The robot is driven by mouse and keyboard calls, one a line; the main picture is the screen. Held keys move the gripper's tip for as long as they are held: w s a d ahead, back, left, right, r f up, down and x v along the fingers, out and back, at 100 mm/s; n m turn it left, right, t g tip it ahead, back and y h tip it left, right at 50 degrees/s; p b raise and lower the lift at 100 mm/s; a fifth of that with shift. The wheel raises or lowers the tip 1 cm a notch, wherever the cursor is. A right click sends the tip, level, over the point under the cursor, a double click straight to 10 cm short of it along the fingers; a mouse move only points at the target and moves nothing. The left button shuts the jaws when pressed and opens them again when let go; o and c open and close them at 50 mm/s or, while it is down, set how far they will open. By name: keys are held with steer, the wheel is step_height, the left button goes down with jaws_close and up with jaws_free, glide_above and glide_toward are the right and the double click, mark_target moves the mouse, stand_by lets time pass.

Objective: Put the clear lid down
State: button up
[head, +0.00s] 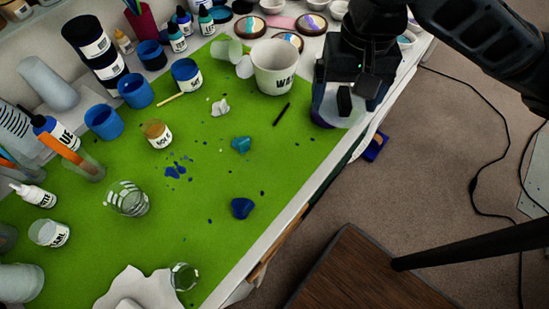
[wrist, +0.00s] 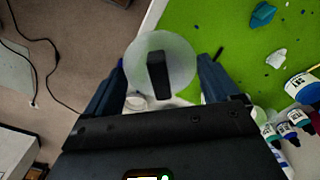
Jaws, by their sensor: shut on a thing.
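The clear lid (wrist: 183,66) is a frosted round disc with a black block-shaped handle on top. My gripper (wrist: 161,62) is shut on the lid, with one finger on each side of its rim. In the head view the lid (head: 352,117) shows under my gripper (head: 343,103), near the right edge of the table, beyond the green mat (head: 215,225). Something purple shows below the lid's left side; I cannot tell whether the lid touches it. The lid's far side is hidden by my gripper.
A white waste cup (head: 275,66) stands left of my gripper. A dark stick (head: 281,114), a teal piece (head: 241,144) and a blue piece (head: 242,208) lie on the mat. Bottles and blue cups (head: 103,121) line the left. The mat's right-hand strip is mostly clear.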

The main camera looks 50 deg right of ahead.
mark_target(325, 119)
steer(key=shift+n, duration=0.7)
steer(key=a, duration=0.1)
steer(key=a+f, duration=0.1)
steer(key=a, duration=0.2)
steer(key=shift+w+f, duration=0.15)
steer(key=shift+w, duration=0.25)
steer(key=w+a+f, duration=0.1)
steer(key=a+f, duration=0.1)
steer(key=w+a+f, duration=0.2)
steer(key=a, duration=0.1)
steer(key=w+a+f, duration=0.1)
steer(key=w+a, duration=0.1)
steer(key=a, duration=0.1)
steer(key=shift+a+f, duration=0.15)
steer(key=shift+f, duration=0.25)
step_height(325, 119, down, 4)
steer(key=b, duration=0.2)
steer(key=shift+f+b, duration=0.15)
steer(key=shift+b, duration=0.2)
steer(key=o, duration=0.8)
steer(key=shift+c, duration=0.2)
